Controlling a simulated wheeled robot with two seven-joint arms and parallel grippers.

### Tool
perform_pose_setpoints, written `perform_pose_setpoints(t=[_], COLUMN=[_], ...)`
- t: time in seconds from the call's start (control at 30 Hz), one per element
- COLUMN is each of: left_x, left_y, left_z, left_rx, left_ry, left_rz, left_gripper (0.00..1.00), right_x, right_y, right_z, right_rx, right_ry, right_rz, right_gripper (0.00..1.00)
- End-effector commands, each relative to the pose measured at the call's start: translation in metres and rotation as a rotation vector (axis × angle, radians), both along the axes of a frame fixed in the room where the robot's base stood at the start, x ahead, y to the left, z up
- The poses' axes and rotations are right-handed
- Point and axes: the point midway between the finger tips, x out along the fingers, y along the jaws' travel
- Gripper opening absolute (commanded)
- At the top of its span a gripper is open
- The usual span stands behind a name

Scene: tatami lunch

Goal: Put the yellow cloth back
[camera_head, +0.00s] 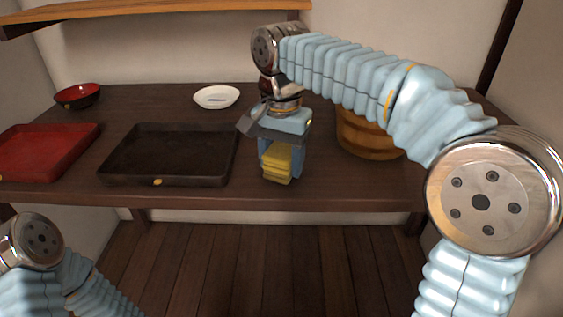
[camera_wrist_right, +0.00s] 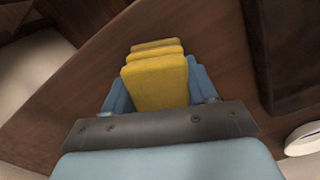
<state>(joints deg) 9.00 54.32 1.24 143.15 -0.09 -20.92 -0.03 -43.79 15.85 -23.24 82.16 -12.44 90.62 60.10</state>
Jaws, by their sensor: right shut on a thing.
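The folded yellow cloth (camera_head: 277,163) is between the fingers of my right gripper (camera_head: 279,160), above the front part of the dark table. In the right wrist view the cloth (camera_wrist_right: 156,78) shows as a stack of yellow layers with a blue finger on each side, and the gripper (camera_wrist_right: 155,88) is shut on it. Whether the cloth touches the table I cannot tell. My left arm shows at the lower left of the head view, but its gripper is out of view.
On the dark table (camera_head: 330,187) are a black tray (camera_head: 170,180), a red tray (camera_head: 45,176), a red-black bowl (camera_head: 78,97) and a white dish (camera_head: 216,97). A wooden tub (camera_head: 370,140) stands right of my gripper, partly behind my arm. A shelf (camera_head: 150,8) hangs above.

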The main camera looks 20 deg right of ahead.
Motion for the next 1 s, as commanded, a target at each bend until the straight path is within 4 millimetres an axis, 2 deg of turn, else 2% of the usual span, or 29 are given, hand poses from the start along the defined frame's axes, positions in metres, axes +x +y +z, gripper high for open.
perform_pose_setpoints(t=[0.4, 0.43, 0.57, 0.87, 1.0], left_x=[0.001, 0.000, 0.000, 0.000, 0.000], left_y=[0.001, 0.001, 0.001, 0.000, -0.001], left_z=[-0.003, -0.002, -0.002, 0.000, 0.005], left_rx=[0.001, 0.001, 0.001, 0.000, -0.001], left_ry=[-0.001, -0.001, -0.001, -0.001, 0.000], left_rz=[0.002, 0.002, 0.002, 0.000, -0.001], left_gripper=[0.43, 0.43, 0.43, 0.43, 0.43], right_x=[0.000, 0.000, 0.000, 0.000, 0.001], right_y=[0.000, 0.000, 0.000, 0.000, 0.000], right_z=[-0.007, -0.006, -0.006, -0.004, 0.012], right_rx=[0.000, 0.001, 0.000, 0.000, 0.001], right_ry=[-0.001, -0.002, -0.001, -0.001, -0.003], right_rz=[-0.001, -0.001, -0.001, 0.000, -0.001], right_gripper=[0.28, 0.62, 0.81, 0.82, 0.82])
